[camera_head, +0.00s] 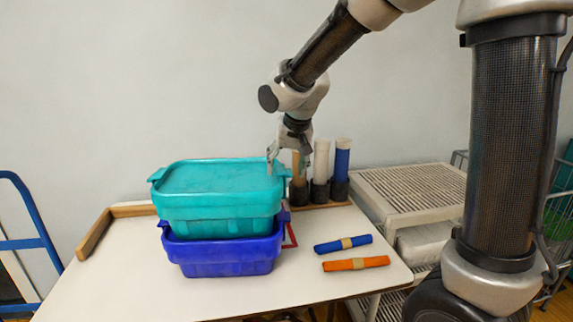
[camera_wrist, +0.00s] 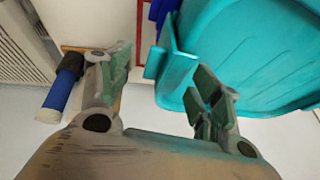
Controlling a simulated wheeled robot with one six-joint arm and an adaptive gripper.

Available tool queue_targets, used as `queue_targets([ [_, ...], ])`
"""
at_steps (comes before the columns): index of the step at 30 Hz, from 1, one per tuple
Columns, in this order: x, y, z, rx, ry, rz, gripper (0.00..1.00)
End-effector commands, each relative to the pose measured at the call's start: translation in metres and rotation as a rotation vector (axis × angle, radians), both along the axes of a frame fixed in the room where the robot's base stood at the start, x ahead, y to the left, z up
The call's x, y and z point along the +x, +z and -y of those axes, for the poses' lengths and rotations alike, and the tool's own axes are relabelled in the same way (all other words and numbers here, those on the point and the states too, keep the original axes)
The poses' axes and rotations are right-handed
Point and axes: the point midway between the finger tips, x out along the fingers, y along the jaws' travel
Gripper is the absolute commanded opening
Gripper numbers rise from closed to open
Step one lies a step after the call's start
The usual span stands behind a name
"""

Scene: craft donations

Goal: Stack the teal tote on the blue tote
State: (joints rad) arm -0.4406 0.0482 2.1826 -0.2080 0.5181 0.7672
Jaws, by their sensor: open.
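The teal tote (camera_head: 218,190), with its lid on, sits on top of the blue tote (camera_head: 222,256) on the white table. It looks level and roughly lined up with the blue one. My gripper (camera_head: 288,166) is at the teal tote's right end, near the handle tab. In the wrist view my gripper (camera_wrist: 160,95) is open, its two fingers apart. The teal tote (camera_wrist: 245,55) fills the upper right there, with its handle tab (camera_wrist: 172,65) between the fingers. I cannot tell whether a finger touches the tote. A bit of the blue tote (camera_wrist: 160,10) shows beyond.
Upright rolls, including a blue roll (camera_head: 342,160), stand in a holder behind my gripper. A blue bundle (camera_head: 330,246) and an orange bundle (camera_head: 345,265) lie on the table (camera_head: 130,280) at right. A white slatted rack (camera_head: 415,190) stands right of the table.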

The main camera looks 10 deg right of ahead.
Motion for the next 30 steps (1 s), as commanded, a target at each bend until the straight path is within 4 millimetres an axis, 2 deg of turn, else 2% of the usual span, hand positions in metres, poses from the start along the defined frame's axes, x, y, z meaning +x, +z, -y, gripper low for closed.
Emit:
queue_targets([
  [5, -0.005, 0.015, 0.0, 0.003, 0.0, 0.004, 0.64],
  [15, -0.034, 0.082, 0.006, 0.004, 0.0, 0.007, 0.64],
  [21, -0.045, 0.106, 0.008, 0.002, 0.001, 0.005, 0.64],
  [26, -0.05, 0.109, 0.009, -0.039, 0.087, -0.002, 0.64],
  [28, -0.063, 0.093, 0.014, -0.085, 0.177, -0.043, 0.64],
  [30, -0.09, 0.076, 0.027, -0.13, 0.283, -0.09, 0.64],
])
